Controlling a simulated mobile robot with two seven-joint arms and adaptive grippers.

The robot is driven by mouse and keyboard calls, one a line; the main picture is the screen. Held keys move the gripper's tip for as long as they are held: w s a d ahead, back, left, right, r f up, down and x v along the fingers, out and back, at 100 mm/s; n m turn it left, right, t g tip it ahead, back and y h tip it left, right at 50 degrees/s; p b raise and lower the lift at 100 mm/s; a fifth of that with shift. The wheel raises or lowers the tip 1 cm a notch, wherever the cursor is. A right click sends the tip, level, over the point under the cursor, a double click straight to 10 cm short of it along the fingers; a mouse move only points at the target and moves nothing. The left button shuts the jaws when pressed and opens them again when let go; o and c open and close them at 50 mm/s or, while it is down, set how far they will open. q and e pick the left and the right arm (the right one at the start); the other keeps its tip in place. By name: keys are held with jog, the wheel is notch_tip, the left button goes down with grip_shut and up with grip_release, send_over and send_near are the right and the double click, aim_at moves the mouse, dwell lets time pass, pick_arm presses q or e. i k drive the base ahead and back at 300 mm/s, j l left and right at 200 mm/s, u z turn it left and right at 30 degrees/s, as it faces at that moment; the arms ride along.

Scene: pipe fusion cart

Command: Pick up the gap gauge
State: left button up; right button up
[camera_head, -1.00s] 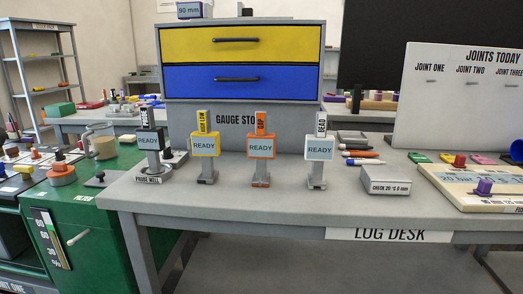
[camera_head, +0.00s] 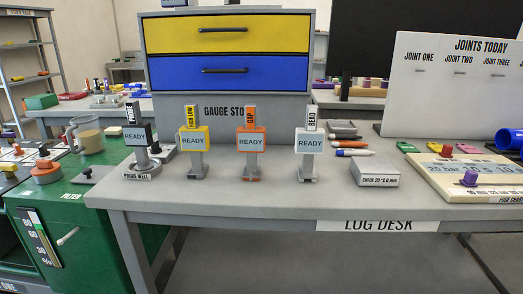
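The gap gauge (camera_head: 250,140) is orange, with an orange top labelled "GAP" and a pale screen reading "READY". It stands upright on the grey log desk (camera_head: 240,205), in front of the gauge store. The yellow high-low gauge (camera_head: 193,140) stands to its left and the white bead gauge (camera_head: 309,143) to its right. The dark-framed probe (camera_head: 137,136) stands farther left in the probe well. Nothing hides the gap gauge. Neither of my grippers is in view.
The gauge store (camera_head: 225,75) with yellow and blue drawers stands behind the gauges. A check block (camera_head: 376,173) and pens (camera_head: 352,148) lie to the right, near the fuse chart board (camera_head: 478,180). A green cart (camera_head: 75,215) adjoins the desk's left. The desk front is clear.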

aim_at(251, 138)
jog(key=i+j+z, duration=0.2)
jog(key=z, duration=0.25)
jog(key=i+j+z, duration=0.1)
jog(key=j+z, duration=0.35)
